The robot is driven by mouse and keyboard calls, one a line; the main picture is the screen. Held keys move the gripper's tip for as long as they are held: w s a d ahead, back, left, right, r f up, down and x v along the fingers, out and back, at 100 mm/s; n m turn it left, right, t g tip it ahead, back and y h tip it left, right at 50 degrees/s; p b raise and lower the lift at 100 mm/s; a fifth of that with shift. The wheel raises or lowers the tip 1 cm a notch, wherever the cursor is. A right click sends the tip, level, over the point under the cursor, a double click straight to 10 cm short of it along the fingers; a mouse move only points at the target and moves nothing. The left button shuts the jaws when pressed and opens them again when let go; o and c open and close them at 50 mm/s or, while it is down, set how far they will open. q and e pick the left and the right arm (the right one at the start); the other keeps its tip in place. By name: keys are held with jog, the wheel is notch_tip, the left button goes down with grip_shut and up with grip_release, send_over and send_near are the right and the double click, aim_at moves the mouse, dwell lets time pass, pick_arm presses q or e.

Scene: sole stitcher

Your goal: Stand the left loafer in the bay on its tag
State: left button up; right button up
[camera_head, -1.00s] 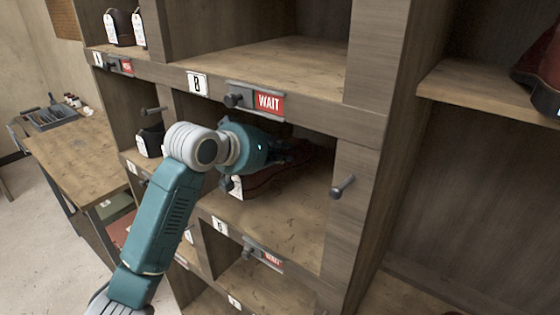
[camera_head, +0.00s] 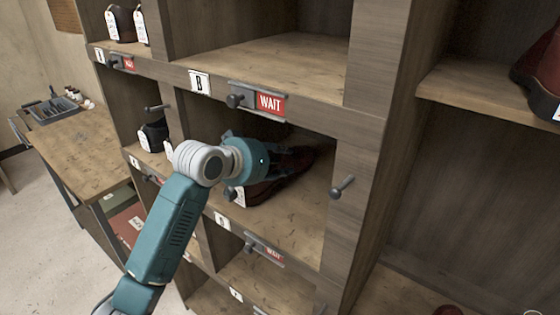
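A dark red shoe (camera_head: 268,190) is in the middle bay below the one marked B, with a white tag (camera_head: 239,196) at its near left end. The loafer's side, left or right, cannot be told from here. My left gripper (camera_head: 292,160) reaches into this bay from the left, its dark fingers over or against the shoe's upper part. The shadow and the wrist hide the fingertips, so whether they are closed on the shoe is unclear. My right gripper is not in view.
A red WAIT sign (camera_head: 270,102) and a knob (camera_head: 234,101) sit on the rail above the bay. A post with a peg (camera_head: 342,187) bounds it at right. Another dark red shoe (camera_head: 541,70) is on the right shelf. A workbench (camera_head: 78,147) stands at left.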

pick_arm(q)
jog(key=shift+r, duration=0.15)
jog(key=shift+s+a+r, duration=0.15)
jog(key=shift+s+a, duration=0.1)
jog(key=shift+s, duration=0.05)
jog(key=b+v, duration=0.2)
jog(key=v, duration=0.8)
jog(key=shift+s+a+r+b, duration=0.1)
jog(key=shift+s+r+b, duration=0.1)
jog(key=shift+b, duration=0.15)
jog(key=shift+s+a+r, duration=0.1)
jog(key=shift+s+a, duration=0.05)
jog(key=shift+s, duration=0.05)
